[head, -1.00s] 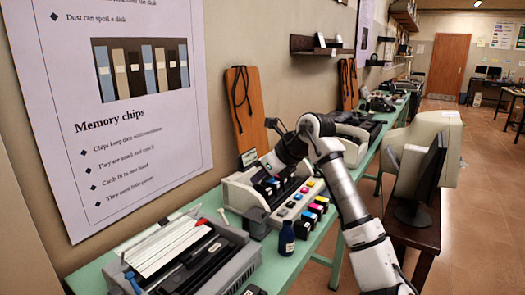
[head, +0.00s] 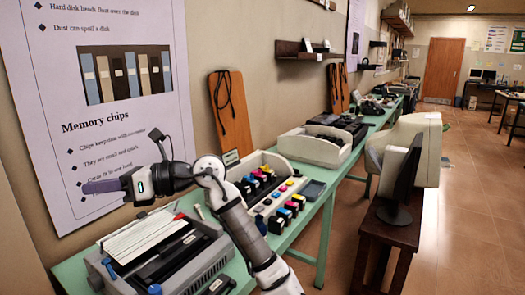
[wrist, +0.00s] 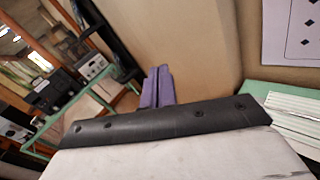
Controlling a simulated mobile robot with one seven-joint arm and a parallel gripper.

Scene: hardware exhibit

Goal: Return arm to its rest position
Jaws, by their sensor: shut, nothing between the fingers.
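My gripper (head: 103,187) is at the left of the head view, in front of the wall poster and above the binding machine. Its purple fingers point left, and it holds nothing. In the wrist view the purple fingers (wrist: 158,88) lie together beyond the dark edge of my wrist. My arm is folded at the elbow, with its white and grey links rising from the bottom middle of the head view.
The green table (head: 319,213) runs along the wall. The aisle floor (head: 480,220) is clear.

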